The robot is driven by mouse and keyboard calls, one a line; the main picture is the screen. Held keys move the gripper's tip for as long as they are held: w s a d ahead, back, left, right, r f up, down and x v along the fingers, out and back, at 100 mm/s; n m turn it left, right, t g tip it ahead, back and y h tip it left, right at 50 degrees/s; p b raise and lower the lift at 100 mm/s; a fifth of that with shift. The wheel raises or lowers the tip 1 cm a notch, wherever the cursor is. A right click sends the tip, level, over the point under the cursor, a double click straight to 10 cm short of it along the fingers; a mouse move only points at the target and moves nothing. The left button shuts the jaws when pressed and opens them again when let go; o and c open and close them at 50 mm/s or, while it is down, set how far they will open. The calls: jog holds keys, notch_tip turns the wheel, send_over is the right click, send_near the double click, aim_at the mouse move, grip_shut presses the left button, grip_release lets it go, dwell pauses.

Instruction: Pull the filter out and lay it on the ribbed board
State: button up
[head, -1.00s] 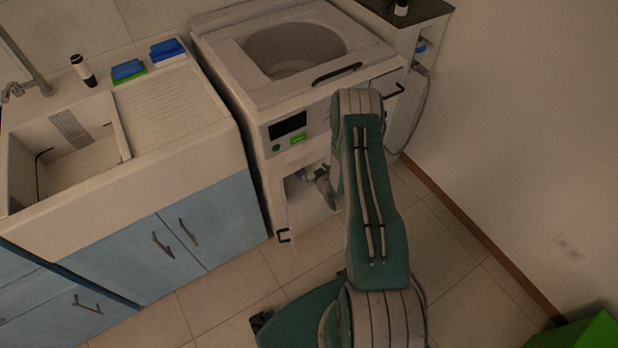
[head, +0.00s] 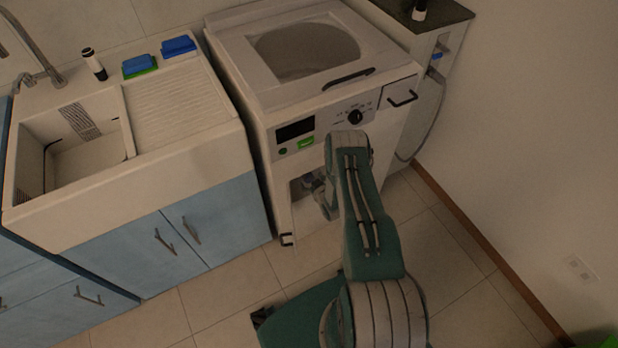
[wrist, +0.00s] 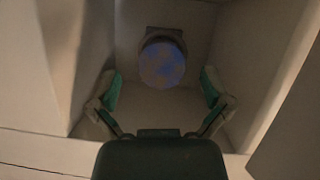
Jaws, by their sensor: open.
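The filter (wrist: 163,62) shows in the wrist view as a round, bluish, mottled face in a pale ring inside the washing machine's lower recess. My gripper (wrist: 160,88) is open, with one green finger on each side and below the filter, and nothing between them. In the head view my gripper (head: 318,195) is at the mouth of the lower recess, partly hidden by my arm, and the filter cannot be made out. The ribbed board (head: 180,95) is the grooved drainboard beside the sink basin, and it is bare.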

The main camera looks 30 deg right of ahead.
jog(key=shift+x, duration=0.85)
jog(key=shift+w+a+f, duration=0.1)
jog(key=shift+w+a, duration=0.05)
jog(key=shift+w, duration=0.05)
grip_shut()
